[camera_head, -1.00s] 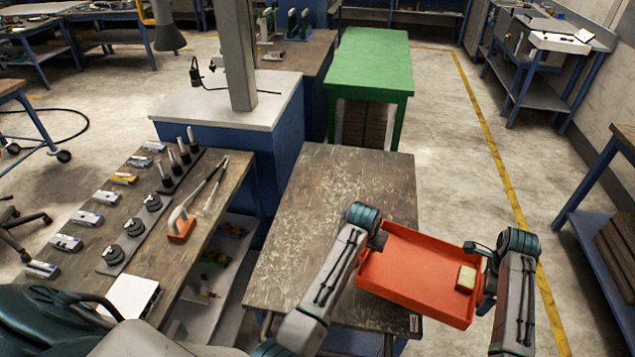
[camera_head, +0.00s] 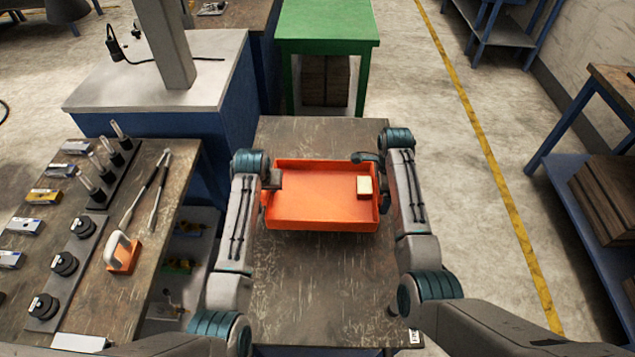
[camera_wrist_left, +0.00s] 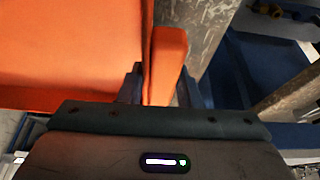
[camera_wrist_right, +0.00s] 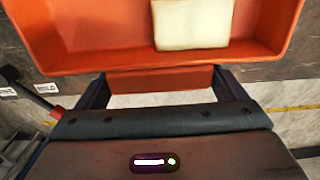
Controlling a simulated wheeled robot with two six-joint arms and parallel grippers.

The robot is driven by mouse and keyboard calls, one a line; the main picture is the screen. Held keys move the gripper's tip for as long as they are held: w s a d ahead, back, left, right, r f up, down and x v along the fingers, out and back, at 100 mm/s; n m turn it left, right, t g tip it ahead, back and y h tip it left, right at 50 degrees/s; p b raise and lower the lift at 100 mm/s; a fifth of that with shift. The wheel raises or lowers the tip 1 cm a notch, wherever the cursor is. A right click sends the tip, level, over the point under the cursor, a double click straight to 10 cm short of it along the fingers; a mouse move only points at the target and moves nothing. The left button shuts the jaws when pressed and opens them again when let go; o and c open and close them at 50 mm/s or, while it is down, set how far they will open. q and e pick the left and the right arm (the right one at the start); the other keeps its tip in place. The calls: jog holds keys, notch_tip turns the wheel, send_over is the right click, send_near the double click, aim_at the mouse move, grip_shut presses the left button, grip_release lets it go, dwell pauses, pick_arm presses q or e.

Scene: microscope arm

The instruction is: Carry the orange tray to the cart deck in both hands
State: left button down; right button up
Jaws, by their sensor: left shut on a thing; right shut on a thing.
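The orange tray (camera_head: 318,222) is over the worn brown cart deck (camera_head: 320,290) in the head view, looking level. A pale block (camera_head: 364,187) lies inside it at the right. My left gripper (camera_head: 273,180) is shut on the tray's left handle; the left wrist view shows the orange handle (camera_wrist_left: 164,62) between its fingers. My right gripper (camera_head: 370,160) is at the tray's right side, shut on the other handle (camera_wrist_right: 160,80), seen between the fingers in the right wrist view. Whether the tray's underside touches the deck I cannot tell.
A workbench with a wooden-top surface (camera_head: 100,290) holding tools and small boxes stands at the left. A white-topped blue cabinet (camera_head: 215,75) with a grey post stands behind it. A green table (camera_head: 330,25) is beyond the deck. Open floor (camera_head: 450,190) lies to the right.

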pick_arm(q)
jog(key=shift+f+b, duration=0.4)
jog(key=shift+f, duration=0.2)
pick_arm(e)
jog(key=shift+a+f, duration=0.2)
jog(key=shift+f, duration=0.55)
pick_arm(q)
jog(key=shift+s, duration=0.2)
pick_arm(e)
jog(key=shift+s, duration=0.25)
pick_arm(q)
jog(key=shift+w, duration=0.15)
pick_arm(e)
jog(key=shift+w, duration=0.15)
pick_arm(q)
jog(key=shift+w+f, duration=0.15)
pick_arm(e)
jog(key=shift+w+f, duration=0.15)
jog(key=shift+w, duration=0.05)
pick_arm(q)
jog(key=shift+f+b, duration=0.15)
jog(key=shift+b, duration=0.3)
pick_arm(e)
jog(key=shift+s+f, duration=0.1)
jog(key=shift+f, duration=0.05)
